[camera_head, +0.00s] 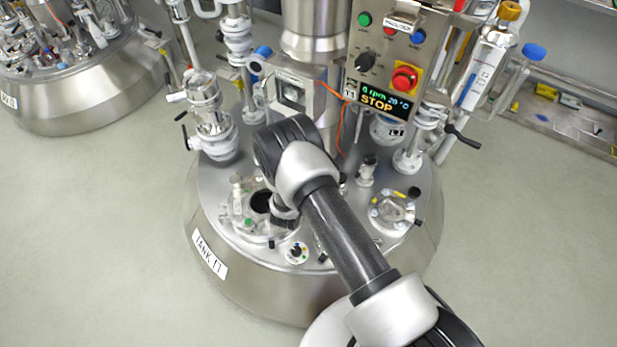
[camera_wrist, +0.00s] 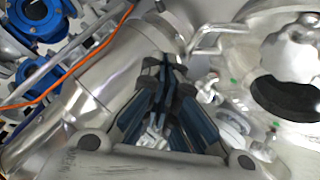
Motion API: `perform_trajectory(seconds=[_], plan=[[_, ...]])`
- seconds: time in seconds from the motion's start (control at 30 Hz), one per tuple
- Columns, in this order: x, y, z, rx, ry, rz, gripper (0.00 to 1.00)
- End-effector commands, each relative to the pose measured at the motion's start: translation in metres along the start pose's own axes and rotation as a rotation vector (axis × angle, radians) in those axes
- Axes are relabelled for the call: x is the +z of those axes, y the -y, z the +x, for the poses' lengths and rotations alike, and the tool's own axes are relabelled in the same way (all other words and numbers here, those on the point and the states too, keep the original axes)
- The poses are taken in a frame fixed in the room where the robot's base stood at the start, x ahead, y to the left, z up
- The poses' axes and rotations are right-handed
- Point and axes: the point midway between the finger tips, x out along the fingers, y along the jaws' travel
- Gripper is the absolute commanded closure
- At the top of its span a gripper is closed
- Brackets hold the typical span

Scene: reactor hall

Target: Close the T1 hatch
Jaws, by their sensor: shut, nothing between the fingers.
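The T1 hatch (camera_head: 240,213) is a round metal fitting on the front left of the tank top, with a dark opening showing at its right side. In the wrist view the hatch rim (camera_wrist: 240,85) is at the right, around a dark opening (camera_wrist: 285,97). A silver lobed knob (camera_wrist: 292,45) shows above that opening; whether the lid is raised or swung aside I cannot tell. My gripper (camera_wrist: 168,68) is shut and empty, to the left of the hatch in the wrist view. In the head view my arm hides most of the gripper and part of the hatch's right side.
The tank (camera_head: 265,285) carries pipes, valves and a second round port (camera_head: 393,210) right of my arm. A control panel (camera_head: 388,65) reading STOP stands behind. An orange cable (camera_wrist: 75,68) runs at the left of the wrist view. The floor (camera_head: 90,240) left of the tank is clear.

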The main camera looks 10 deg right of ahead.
Motion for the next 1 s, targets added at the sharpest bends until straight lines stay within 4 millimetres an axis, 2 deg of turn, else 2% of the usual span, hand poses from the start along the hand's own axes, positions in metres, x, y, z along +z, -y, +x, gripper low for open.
perform_trajectory(seconds=[0.13,0.37,1.0], plan=[[0.019,0.010,0.019,0.000,0.001,-0.001,1.00],[0.036,0.019,0.035,0.001,0.000,-0.001,1.00],[0.039,0.022,0.040,0.001,-0.001,-0.001,1.00]])
